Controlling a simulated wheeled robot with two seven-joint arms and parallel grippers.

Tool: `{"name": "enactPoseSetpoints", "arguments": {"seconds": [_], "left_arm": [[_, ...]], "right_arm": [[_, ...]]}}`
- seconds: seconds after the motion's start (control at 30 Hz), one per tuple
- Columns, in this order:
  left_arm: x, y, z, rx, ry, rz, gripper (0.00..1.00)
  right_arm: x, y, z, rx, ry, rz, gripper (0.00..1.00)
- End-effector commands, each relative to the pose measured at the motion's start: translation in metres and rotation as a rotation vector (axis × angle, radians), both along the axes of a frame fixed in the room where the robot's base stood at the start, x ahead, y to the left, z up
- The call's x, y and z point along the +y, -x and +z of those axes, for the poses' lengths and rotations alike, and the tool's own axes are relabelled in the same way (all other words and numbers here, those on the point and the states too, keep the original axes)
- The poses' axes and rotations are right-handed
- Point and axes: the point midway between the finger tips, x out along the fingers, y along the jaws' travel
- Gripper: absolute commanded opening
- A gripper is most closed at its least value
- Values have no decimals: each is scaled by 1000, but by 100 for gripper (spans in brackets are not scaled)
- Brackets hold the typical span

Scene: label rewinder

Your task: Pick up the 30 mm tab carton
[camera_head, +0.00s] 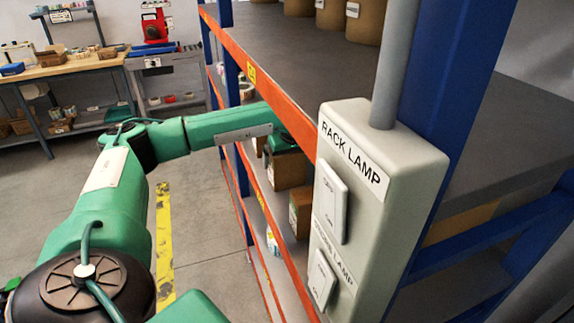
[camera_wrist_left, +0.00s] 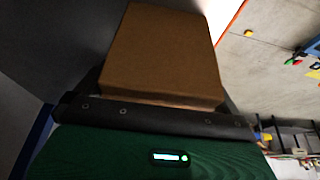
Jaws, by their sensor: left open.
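A plain brown carton (camera_wrist_left: 163,55) fills the upper middle of the left wrist view, directly in front of my left gripper (camera_wrist_left: 160,95). The gripper is open, with dark fingers on either side of the carton; whether they touch it cannot be told. No label shows on the face in view, so I cannot read whether it is the 30 mm tab carton. In the head view my left arm reaches into the rack's lower shelf level, and its fingers are hidden behind the orange beam. A brown carton (camera_head: 287,171) shows just below the green wrist. My right gripper is not in view.
The orange shelf beam (camera_head: 262,84) and a grey rack lamp box (camera_head: 372,190) stand close to the arm. Another carton (camera_head: 300,212) is on the shelf nearer the camera. A workbench (camera_head: 70,66) is at the back left. The floor left of the rack is open.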

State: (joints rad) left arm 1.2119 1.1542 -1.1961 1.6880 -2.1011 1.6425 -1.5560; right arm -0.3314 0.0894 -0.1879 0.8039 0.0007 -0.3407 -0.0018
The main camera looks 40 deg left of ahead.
Motion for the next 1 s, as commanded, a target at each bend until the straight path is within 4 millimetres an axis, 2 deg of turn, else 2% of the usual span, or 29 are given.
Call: {"name": "enactPoseSetpoints", "arguments": {"seconds": [0.27, 0.47, 0.77, 0.87, 1.0], "left_arm": [[1, 0, -3, -1, 0, 0, 98], [1, 0, -3, -1, 0, 0, 60], [1, -1, 0, -2, 1, 0, 60], [1, -1, 5, -3, 0, 1, 60], [0, -1, 22, -5, 2, 0, 60]], "right_arm": [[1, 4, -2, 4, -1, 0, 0], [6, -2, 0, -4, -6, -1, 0], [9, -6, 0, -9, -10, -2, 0], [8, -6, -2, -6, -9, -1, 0], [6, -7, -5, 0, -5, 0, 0]]}}
